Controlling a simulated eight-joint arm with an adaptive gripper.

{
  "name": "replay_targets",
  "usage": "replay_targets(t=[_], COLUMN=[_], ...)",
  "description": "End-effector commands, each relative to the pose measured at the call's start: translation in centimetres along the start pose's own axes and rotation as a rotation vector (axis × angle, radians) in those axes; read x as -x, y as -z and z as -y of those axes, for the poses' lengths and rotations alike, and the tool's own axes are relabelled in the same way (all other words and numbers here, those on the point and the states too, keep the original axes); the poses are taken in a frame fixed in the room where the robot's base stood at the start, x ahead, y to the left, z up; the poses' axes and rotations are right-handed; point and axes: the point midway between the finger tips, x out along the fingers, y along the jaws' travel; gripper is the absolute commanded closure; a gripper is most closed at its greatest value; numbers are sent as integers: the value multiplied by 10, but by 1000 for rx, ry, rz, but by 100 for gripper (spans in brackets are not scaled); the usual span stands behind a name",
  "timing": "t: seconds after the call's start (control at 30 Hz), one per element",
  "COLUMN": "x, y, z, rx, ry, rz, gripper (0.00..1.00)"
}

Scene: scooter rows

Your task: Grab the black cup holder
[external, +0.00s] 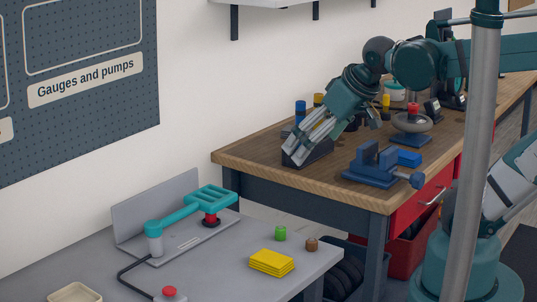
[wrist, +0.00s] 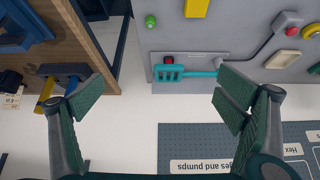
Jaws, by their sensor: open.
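My gripper (external: 304,143) is open and points down and left above the left end of the wooden workbench. In the wrist view its two fingers stand wide apart with nothing between them (wrist: 160,84). A dark block (external: 310,154) sits on the bench just below and beside the fingers, partly hidden by them. In the wrist view, a dark block with yellow and blue handles (wrist: 70,72) lies by the left finger, which partly covers it. Small black items (external: 432,109) stand farther back on the bench. I cannot tell which dark thing is the cup holder.
A blue vise (external: 372,167) stands near the bench's front edge. A grey table (external: 215,262) to the left holds a teal-handled device (external: 210,198) and a yellow stack (external: 271,262). The pegboard wall (external: 85,80) is behind. A grey post crosses the right foreground.

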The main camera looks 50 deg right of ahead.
Motion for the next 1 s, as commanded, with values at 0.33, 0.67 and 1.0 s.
replay_targets(t=[0.33, 0.67, 1.0], x=[-3, -14, -33], y=[58, 113, 163], z=[-38, -86, -143], rx=[-104, -218, -334], ry=[-66, -136, -209], rz=[23, 44, 63], gripper=[6, 6, 6])
